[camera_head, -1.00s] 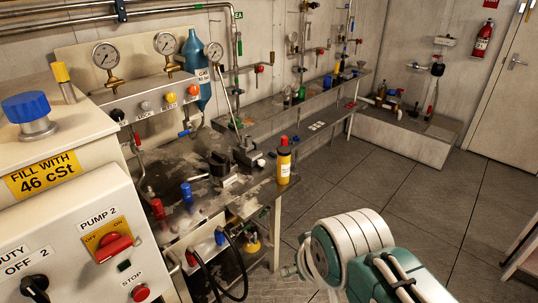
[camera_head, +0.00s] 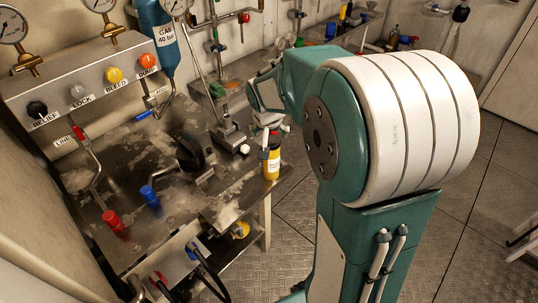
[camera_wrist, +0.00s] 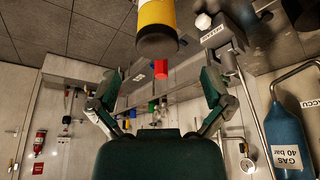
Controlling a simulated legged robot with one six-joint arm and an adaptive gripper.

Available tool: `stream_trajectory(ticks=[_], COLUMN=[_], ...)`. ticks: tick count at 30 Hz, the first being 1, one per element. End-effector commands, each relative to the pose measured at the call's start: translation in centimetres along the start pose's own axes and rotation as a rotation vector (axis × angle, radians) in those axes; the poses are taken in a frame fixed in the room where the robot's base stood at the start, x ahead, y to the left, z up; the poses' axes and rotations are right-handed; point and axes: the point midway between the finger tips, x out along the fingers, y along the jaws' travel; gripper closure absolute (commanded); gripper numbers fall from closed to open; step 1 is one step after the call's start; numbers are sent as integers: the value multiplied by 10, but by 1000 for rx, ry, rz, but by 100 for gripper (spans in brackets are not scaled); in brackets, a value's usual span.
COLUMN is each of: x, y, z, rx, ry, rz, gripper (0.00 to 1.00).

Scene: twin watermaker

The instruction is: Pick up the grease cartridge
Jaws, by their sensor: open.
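The grease cartridge, a yellow cylinder with a white label and dark upper band, stands upright (camera_head: 272,168) near the right edge of the metal bench (camera_head: 180,215) in the head view. My gripper (camera_head: 266,128) is just above and behind its top, partly overlapping it. In the wrist view, which is upside down, the cartridge (camera_wrist: 156,25) hangs from the top edge, dark end downwards, and is cut off by the frame. The fingers of my gripper (camera_wrist: 162,84) are spread wide and empty. The cartridge is beyond them, and I cannot see contact.
A small grey metal device (camera_head: 230,138) stands left of the cartridge. Red (camera_head: 115,222) and blue (camera_head: 150,198) fittings stand on the bench. A valve panel (camera_head: 95,85) and a blue gas bottle (camera_head: 157,38) are behind. Floor (camera_head: 295,200) is open to the right.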

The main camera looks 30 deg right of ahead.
Motion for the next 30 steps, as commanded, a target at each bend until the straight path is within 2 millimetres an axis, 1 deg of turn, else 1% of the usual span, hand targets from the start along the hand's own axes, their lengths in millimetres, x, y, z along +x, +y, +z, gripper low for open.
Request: stream_trajectory(ticks=[6, 9, 14, 21, 24, 30], x=[37, 49, 61, 97, 105, 106], y=[3, 3, 3, 4, 4, 4], z=[-1, -1, 0, 2, 2, 1], rx=[3, 2, 2, 1, 1, 1], ry=[-7, -5, -5, -6, -4, -2], rz=[0, -1, -1, -2, -3, -4], gripper=[0, 0, 0, 0, 0, 0])
